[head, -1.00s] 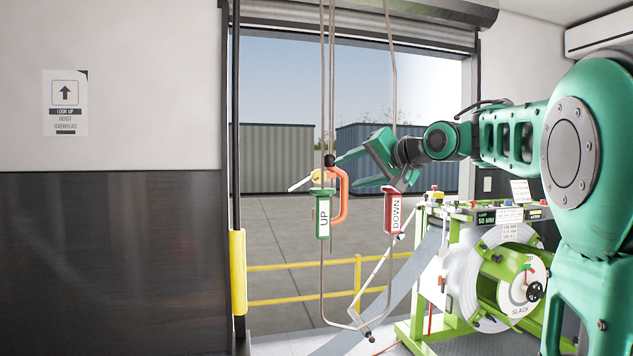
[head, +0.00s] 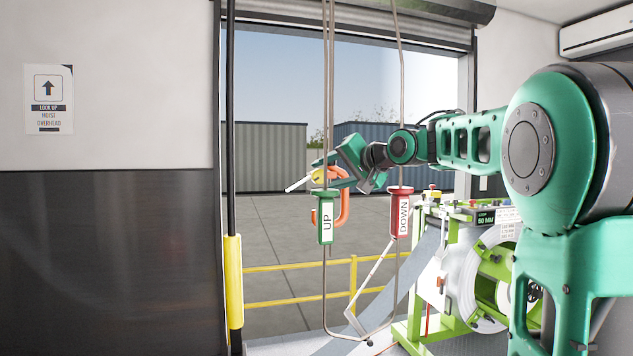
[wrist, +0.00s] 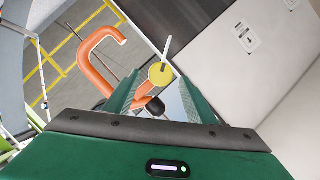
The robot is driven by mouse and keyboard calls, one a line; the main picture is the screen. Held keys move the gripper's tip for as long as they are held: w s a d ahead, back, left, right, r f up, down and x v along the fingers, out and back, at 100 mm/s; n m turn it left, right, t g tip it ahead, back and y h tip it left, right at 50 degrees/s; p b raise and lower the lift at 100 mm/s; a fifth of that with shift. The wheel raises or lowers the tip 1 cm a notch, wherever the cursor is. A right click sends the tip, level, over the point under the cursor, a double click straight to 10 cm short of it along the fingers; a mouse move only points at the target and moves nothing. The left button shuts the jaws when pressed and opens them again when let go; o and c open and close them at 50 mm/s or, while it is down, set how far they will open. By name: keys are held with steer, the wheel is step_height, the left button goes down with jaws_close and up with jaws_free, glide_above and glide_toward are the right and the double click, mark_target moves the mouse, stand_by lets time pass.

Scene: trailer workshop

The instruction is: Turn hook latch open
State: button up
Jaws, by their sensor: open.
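The orange hook (head: 344,206) hangs in the doorway behind the UP handle, and it also shows in the wrist view (wrist: 88,62). Its yellow round piece (wrist: 160,74) carries a thin white lever (wrist: 167,48). In the head view the lever (head: 298,184) points left and slightly down from the yellow piece (head: 318,176). A black ball (wrist: 155,108) sits just below. My gripper (head: 325,170) is open at the top of the hook. In the wrist view its green fingers (wrist: 157,88) stand either side of the yellow piece and black ball. I cannot tell whether they touch.
A green UP handle (head: 326,218) and a red DOWN handle (head: 400,212) hang on cables in front of the doorway. A green reel machine (head: 470,260) stands at right. A yellow railing (head: 300,266) crosses the doorway. The left wall is bare but for a sign (head: 48,98).

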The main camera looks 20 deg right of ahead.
mark_target(322, 176)
steer(key=shift+x, duration=2.3)
